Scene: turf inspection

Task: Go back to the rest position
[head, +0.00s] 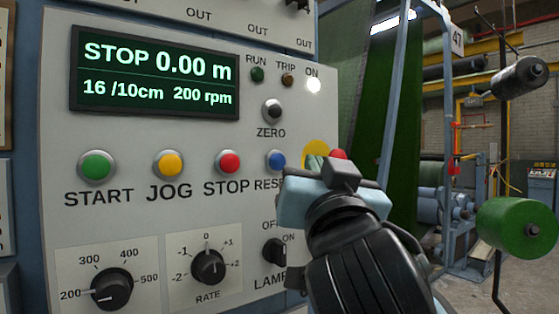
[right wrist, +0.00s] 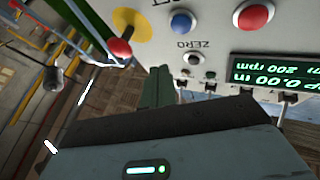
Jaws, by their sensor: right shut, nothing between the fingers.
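The control panel (head: 140,135) fills the left of the head view. Its display (head: 155,75) reads STOP, 0.00 m, 16 /10cm and 200 rpm. My right gripper (head: 316,164) is in front of the panel's right edge, beside the blue reset button (head: 276,160). It partly hides a red knob (head: 338,154) on a yellow disc (head: 316,149). In the right wrist view my right gripper's green fingers (right wrist: 158,86) are together with nothing between them, and the panel is upside down. My left gripper is in neither view.
Green (head: 96,166), yellow (head: 168,165) and red (head: 230,162) buttons line the panel, with dials (head: 111,289) below. The ON lamp (head: 313,86) is lit. Blue frame posts and hanging green turf (head: 380,100) stand behind my right arm. A green roll (head: 517,228) is at right.

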